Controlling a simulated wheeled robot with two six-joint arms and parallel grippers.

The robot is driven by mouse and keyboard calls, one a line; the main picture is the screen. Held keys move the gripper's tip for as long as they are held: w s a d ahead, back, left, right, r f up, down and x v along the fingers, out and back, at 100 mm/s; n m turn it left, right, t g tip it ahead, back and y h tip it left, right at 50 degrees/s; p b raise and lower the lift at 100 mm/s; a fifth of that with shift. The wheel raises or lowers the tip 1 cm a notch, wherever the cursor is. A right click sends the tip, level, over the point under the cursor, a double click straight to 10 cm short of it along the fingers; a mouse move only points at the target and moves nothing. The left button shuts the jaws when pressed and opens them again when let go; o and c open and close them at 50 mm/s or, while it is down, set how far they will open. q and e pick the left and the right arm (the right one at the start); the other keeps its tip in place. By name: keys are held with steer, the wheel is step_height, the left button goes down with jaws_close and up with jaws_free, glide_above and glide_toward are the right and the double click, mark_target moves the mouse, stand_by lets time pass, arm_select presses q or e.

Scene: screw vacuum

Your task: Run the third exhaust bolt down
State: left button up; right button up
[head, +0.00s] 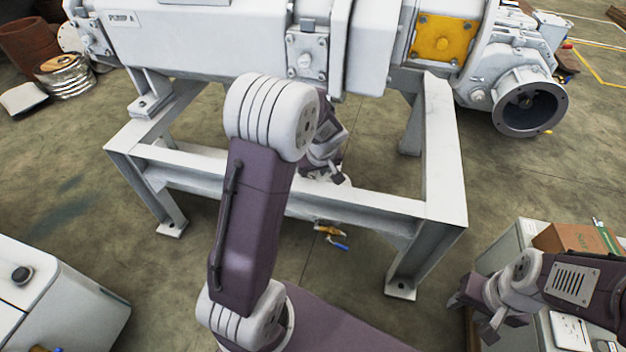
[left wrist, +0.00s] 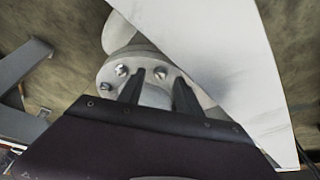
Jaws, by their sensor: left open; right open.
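In the left wrist view a round grey flange (left wrist: 150,64) shows below the pump's white underside, with bolts in its rim. One bolt head (left wrist: 160,73) appears between the fingertips of my left gripper (left wrist: 159,78), which is open; I cannot tell whether it touches. Another bolt (left wrist: 122,70) is left of the left finger, and a third (left wrist: 106,88) is further left and lower. In the head view my left gripper (head: 325,172) is under the pump (head: 210,42), partly behind my arm; the flange is hidden there. My right gripper (head: 474,318) is open and empty at the lower right.
A white steel frame (head: 445,165) supports the pump and surrounds my left forearm's reach. Small orange and blue-handled tools (head: 333,237) lie on the floor below. A cardboard box (head: 570,238) is near my right arm. A white cabinet (head: 60,300) stands lower left.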

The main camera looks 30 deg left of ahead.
arm_select(q)
steer(key=shift+w+a+f, duration=0.15)
steer(key=shift+f, duration=0.45)
jaws_close()
